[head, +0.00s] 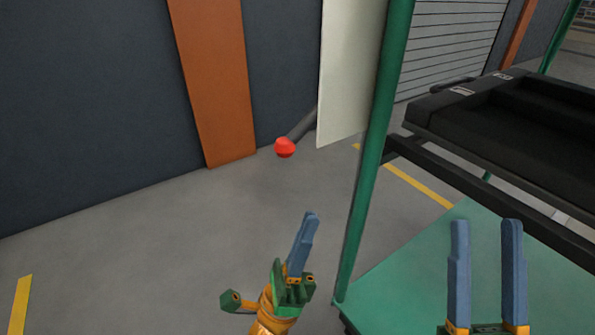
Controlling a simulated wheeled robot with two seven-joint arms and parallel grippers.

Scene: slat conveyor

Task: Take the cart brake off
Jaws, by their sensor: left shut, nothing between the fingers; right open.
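The cart (374,160) has green posts and a green lower deck (405,285), and stands on the right. A brake lever with a red ball knob (285,147) and a grey rod (302,126) sticks out to the left from behind a pale panel. The lever's far end is hidden by that panel. My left gripper (311,214) is shut and empty, below the knob and left of the near post, apart from both. My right gripper (486,222) is open and empty, over the green deck.
A black tray (440,113) sits on dark rails on the cart at upper right. The pale panel (338,85) hangs beside the post. A dark wall (90,110) with an orange column (215,80) stands behind. The grey floor at left is clear, with yellow lines.

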